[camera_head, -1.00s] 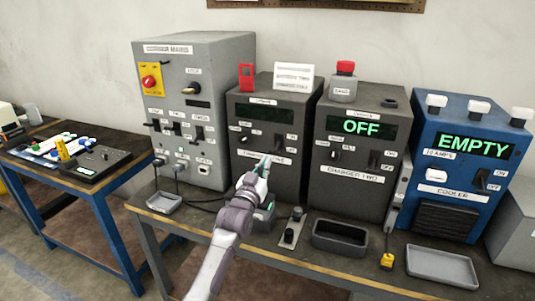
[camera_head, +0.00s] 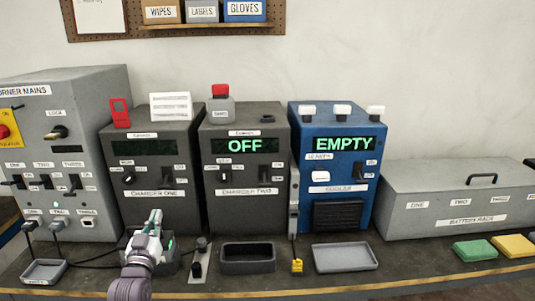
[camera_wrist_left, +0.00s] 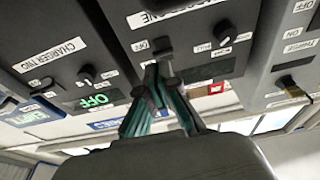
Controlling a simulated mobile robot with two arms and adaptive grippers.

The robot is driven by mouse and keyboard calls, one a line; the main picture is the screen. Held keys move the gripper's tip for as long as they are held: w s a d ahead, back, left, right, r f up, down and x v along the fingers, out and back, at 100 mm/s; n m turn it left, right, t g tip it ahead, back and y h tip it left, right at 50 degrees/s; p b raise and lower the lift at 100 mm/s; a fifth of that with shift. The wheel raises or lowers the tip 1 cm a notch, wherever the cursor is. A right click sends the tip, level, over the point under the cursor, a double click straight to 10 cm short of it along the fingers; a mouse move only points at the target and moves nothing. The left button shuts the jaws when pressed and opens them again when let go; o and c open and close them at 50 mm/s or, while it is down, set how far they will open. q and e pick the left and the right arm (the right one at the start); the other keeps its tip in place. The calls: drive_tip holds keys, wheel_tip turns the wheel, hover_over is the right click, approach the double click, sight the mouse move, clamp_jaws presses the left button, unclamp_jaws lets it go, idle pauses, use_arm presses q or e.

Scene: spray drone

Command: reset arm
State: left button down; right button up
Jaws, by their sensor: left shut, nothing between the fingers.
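My left gripper (camera_head: 154,222) is in front of the lower part of the dark grey Charger One box (camera_head: 187,211), fingers pointing up and together, holding nothing. In the left wrist view the closed greenish fingertips (camera_wrist_left: 155,75) are near a dark panel with knobs and switches; I cannot tell whether they touch it. My left forearm comes in from the bottom of the head view. My right gripper is not in view.
The mains box (camera_head: 100,104) stands left; Charger Two (camera_head: 245,205) reads OFF and the blue cooler (camera_head: 301,120) reads EMPTY. A black tray (camera_head: 248,267), grey tray (camera_head: 345,257) and battery rack (camera_head: 420,205) lie to the right. Cables run left of my gripper.

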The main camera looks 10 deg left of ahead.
use_arm(q)
drive_tip(key=s+d+f+m+g+h, duration=0.4)
drive_tip(key=s+d+f+g, duration=0.4)
drive_tip(key=s+d+f, duration=0.7)
drive_tip(key=s+d+f+g, duration=0.3)
drive_tip(key=s+g, duration=0.1)
drive_tip(key=s, duration=0.7)
drive_tip(key=s+d+f+g, duration=0.2)
drive_tip(key=s+d+g, duration=0.15)
drive_tip(key=s, duration=0.65)
wheel_tip(320, 180, down, 28)
drive_tip(key=s+a+g, duration=0.1)
drive_tip(key=s+g, duration=0.1)
drive_tip(key=s, duration=0.1)
drive_tip(key=s+a+f+m+g, duration=0.1)
drive_tip(key=s+a+f, duration=0.2)
drive_tip(key=s+f, duration=1.1)
drive_tip(key=shift+s+f+h, duration=0.25)
drive_tip(key=shift+s+h, duration=0.05)
drive_tip(key=shift+s, duration=0.5)
